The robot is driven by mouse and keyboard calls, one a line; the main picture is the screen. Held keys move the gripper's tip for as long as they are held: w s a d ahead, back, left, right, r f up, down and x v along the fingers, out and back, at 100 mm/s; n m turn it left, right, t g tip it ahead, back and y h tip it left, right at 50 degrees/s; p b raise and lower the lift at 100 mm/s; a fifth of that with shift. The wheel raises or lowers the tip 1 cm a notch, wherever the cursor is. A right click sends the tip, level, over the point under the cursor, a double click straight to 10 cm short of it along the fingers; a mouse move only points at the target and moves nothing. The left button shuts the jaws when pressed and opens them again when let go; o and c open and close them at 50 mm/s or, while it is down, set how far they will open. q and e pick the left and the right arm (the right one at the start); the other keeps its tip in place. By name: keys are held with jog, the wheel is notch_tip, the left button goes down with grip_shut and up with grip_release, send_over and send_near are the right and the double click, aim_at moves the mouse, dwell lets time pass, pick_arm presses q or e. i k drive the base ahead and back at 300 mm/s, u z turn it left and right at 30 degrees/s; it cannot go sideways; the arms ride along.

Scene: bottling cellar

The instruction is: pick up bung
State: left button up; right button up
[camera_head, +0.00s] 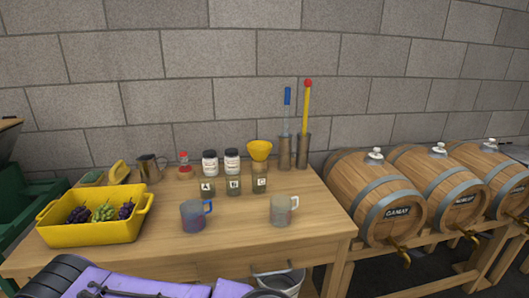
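Three wooden barrels lie on a rack at the right. A pale bung (375,153) sits on top of the nearest barrel (352,187), labelled GAMAY. A second similar bung (440,149) sits on the middle barrel (418,166), and a third (490,145) on the far right barrel (474,163). Too small to tell how deep each one sits. Purple and black parts of my own body cross the bottom left. I cannot make out either gripper in this view, and nothing is touching the bungs.
A wooden table (240,250) holds a yellow crate (100,229) of grapes, two mugs, several jars, a yellow funnel (260,150) and two tubes with tall instruments. A bucket (278,280) is below its front edge. Brass taps stick out from the barrels. A block wall stands behind.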

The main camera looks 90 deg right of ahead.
aim_at(375, 155)
jog(key=i, duration=0.65)
jog(key=z, duration=3.2)
